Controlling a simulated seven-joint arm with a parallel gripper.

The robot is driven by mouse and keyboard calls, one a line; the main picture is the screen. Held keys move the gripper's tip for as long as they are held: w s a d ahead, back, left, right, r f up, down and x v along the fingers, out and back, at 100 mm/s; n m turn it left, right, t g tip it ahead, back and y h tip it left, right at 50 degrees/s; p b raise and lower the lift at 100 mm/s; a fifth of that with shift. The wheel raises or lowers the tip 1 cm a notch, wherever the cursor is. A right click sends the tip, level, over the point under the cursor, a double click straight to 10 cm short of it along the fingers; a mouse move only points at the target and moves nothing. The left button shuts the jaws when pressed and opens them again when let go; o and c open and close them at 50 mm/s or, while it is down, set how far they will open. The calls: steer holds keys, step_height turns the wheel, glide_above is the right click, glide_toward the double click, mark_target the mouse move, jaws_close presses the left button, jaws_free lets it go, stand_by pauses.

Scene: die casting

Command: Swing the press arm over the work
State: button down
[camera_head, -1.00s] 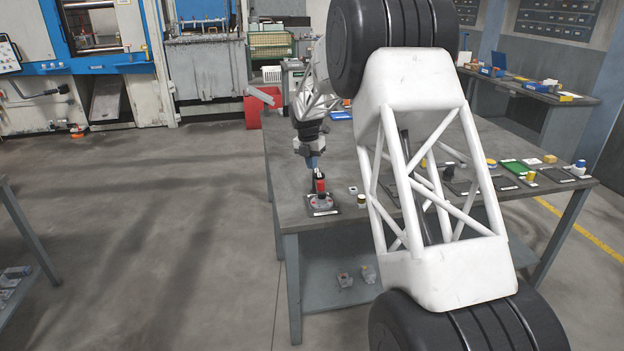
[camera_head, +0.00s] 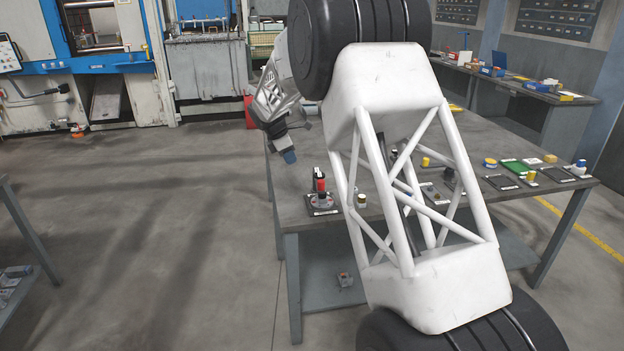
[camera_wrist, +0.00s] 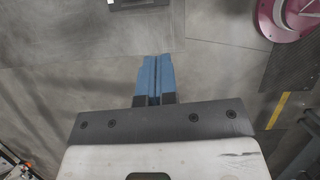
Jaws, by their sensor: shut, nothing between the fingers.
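The small press (camera_head: 319,187) stands near the front left corner of the table. It has an upright red and black part on a dark base plate (camera_head: 322,211) with a pale round piece. At this size I cannot tell which way its arm points. My gripper (camera_head: 288,156) is above and left of the press, apart from it, near the table's left edge. Its blue fingers (camera_wrist: 155,78) are together in the wrist view, with nothing between them. The press cannot be made out in the wrist view.
More parts and a green tray (camera_head: 515,166) lie along the table (camera_head: 300,222) to the right, partly behind my white arm link. The floor left of the table is clear.

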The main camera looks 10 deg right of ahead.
mark_target(320, 183)
steer(key=shift+f, duration=0.1)
stand_by(0.3)
steer(key=shift+w+d+f, duration=0.1)
steer(key=shift+d+f, duration=1.2)
steer(key=shift+f, duration=0.2)
steer(key=shift+w+d+f, duration=0.15)
steer(key=shift+d+f, duration=1.1)
steer(key=shift+f, duration=0.3)
steer(key=shift+w+d+f, duration=0.1)
steer(key=shift+d+f, duration=1.2)
steer(key=shift+f, duration=0.2)
steer(key=shift+s+d, duration=0.15)
steer(key=shift+d, duration=0.45)
steer(key=shift+s+d, duration=0.15)
steer(key=shift+d, duration=0.45)
steer(key=shift+a, duration=0.1)
